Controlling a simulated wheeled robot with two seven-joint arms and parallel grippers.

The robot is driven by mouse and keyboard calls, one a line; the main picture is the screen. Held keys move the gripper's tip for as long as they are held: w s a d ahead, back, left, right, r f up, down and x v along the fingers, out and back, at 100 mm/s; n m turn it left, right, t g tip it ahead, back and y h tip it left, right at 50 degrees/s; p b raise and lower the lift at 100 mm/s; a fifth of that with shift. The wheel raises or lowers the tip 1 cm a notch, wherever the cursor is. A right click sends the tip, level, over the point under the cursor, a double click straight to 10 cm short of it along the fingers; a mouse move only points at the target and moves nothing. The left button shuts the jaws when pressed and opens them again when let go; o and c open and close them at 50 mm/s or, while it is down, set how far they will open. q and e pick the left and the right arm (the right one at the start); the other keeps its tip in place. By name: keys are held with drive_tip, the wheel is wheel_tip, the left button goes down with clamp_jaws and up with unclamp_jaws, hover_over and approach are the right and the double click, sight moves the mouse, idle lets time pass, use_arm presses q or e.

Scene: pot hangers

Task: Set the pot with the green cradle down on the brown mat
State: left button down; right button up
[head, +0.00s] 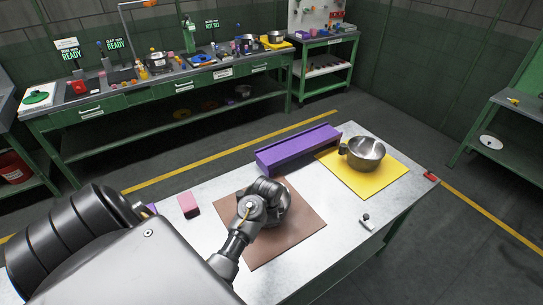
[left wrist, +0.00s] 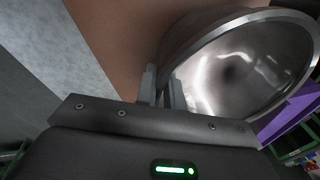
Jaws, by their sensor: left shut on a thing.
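A steel pot (left wrist: 235,70) fills the upper right of the left wrist view. My left gripper (left wrist: 164,85) is shut on it at the near side of its rim. In the head view the gripper (head: 268,190) is over the brown mat (head: 305,230), and its wrist hides most of the held pot (head: 284,210). The brown mat also shows behind the pot in the left wrist view (left wrist: 110,40). Whether the pot touches the mat cannot be told. No green cradle can be made out on it. My right gripper is not in view.
A second steel pot (head: 364,154) stands on a yellow mat (head: 388,184) to the right. A long purple block (head: 298,150) lies behind the mats. A pink block (head: 188,205) is at the left, and a small dark-and-white item (head: 367,221) is near the right edge.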

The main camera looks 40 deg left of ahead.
use_arm(q)
drive_tip(key=shift+f, duration=0.2)
drive_tip(key=c, duration=1.4)
unclamp_jaws()
drive_tip(key=shift+c, duration=0.2)
drive_tip(key=shift+s, duration=0.1)
wheel_tip(320, 180, up, 11)
drive_tip(key=s, duration=0.1)
drive_tip(key=shift+s+d+f+b, duration=0.15)
drive_tip(key=shift+s+d+b, duration=0.15)
drive_tip(key=shift+d+b, duration=0.1)
